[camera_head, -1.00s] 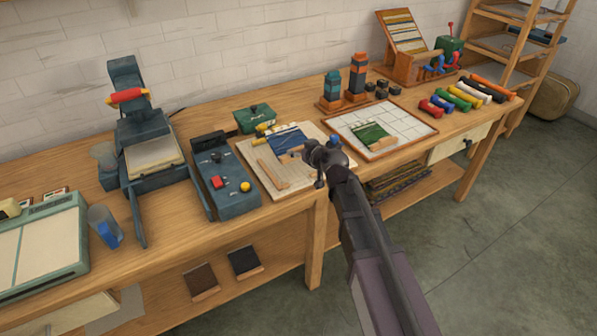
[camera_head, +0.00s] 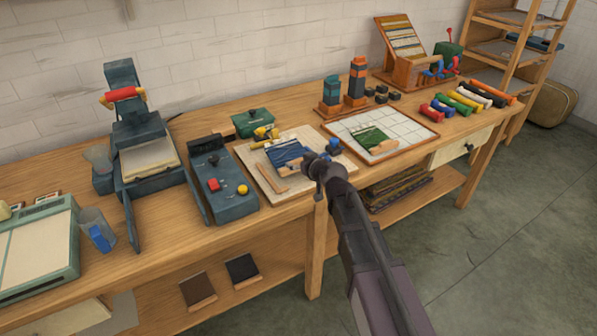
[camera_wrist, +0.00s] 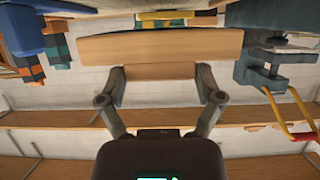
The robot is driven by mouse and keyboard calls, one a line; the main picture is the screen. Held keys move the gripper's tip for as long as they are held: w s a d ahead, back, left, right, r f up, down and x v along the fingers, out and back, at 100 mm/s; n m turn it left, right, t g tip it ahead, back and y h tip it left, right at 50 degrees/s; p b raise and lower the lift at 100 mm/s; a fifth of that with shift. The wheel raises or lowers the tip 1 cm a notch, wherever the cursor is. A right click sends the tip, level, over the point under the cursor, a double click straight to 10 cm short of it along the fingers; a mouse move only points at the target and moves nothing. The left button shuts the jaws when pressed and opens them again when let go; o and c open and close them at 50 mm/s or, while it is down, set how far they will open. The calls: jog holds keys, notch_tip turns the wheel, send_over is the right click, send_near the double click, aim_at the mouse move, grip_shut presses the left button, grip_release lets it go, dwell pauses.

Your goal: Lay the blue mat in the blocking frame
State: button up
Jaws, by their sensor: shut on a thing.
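The blue mat (camera_head: 287,152) is over a pale board on the bench in the head view. My gripper (camera_head: 318,160) is at its right front edge. In the wrist view, my gripper (camera_wrist: 163,72) is shut on the wooden tab of a wide wooden bar (camera_wrist: 160,46). This bar appears to be the mat's edge bar, and it hides the mat there. I cannot tell whether the mat touches the board. The blocking frame (camera_head: 412,129), white and gridded with a wooden rim, lies to the right. A green mat (camera_head: 368,137) with a wooden tab lies in its front left part.
A loose wooden strip (camera_head: 272,176) lies on the pale board (camera_head: 250,160). A dark control box (camera_head: 222,180) stands left of it. Dark towers (camera_head: 357,80) stand behind the frame, and coloured rolls (camera_head: 465,100) lie to its right. The frame's right part is bare.

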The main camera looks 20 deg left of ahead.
jog(key=shift+f+b, duration=1.6)
jog(key=shift+f, duration=0.15)
jog(key=o, duration=0.9)
jog(key=shift+f, duration=0.1)
jog(key=shift+s+d+r, duration=0.1)
jog(key=shift+r, duration=0.1)
jog(key=p+v, duration=0.4)
jog(key=v, duration=0.7)
jog(key=shift+s+d+r+p, duration=0.15)
jog(key=shift+s+d+p, duration=0.05)
jog(key=shift+d+p, duration=0.15)
